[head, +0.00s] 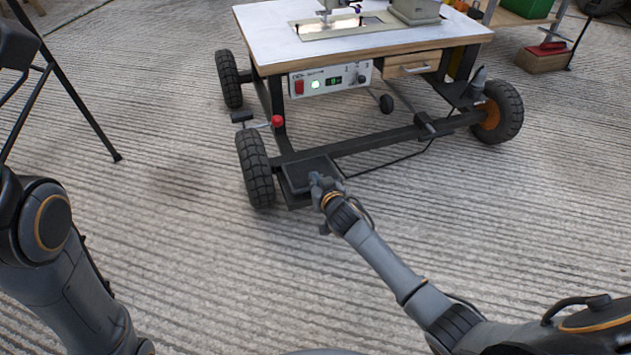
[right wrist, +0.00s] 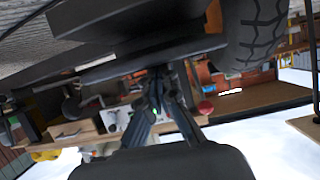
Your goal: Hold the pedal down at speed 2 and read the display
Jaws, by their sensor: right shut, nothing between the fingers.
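The black foot pedal (head: 297,178) lies low at the front of the wheeled sewing cart, beside its near left tyre. My right gripper (head: 318,180) is shut and empty, with its fingertips at the pedal's right part. I cannot tell whether they press it. In the right wrist view, the shut fingers (right wrist: 160,75) reach toward a dark plate (right wrist: 130,18) that looks like the pedal. The control panel (head: 306,84) under the tabletop has a lit green light and a small green display (head: 334,80), too small to read. My left gripper is out of view.
The cart's white tabletop (head: 270,30) carries a sewing machine (head: 415,12). A red-knobbed lever (head: 277,121) sticks out above the near left tyre (head: 256,166). A black stand (head: 85,110) is at left. The ridged concrete in front is clear.

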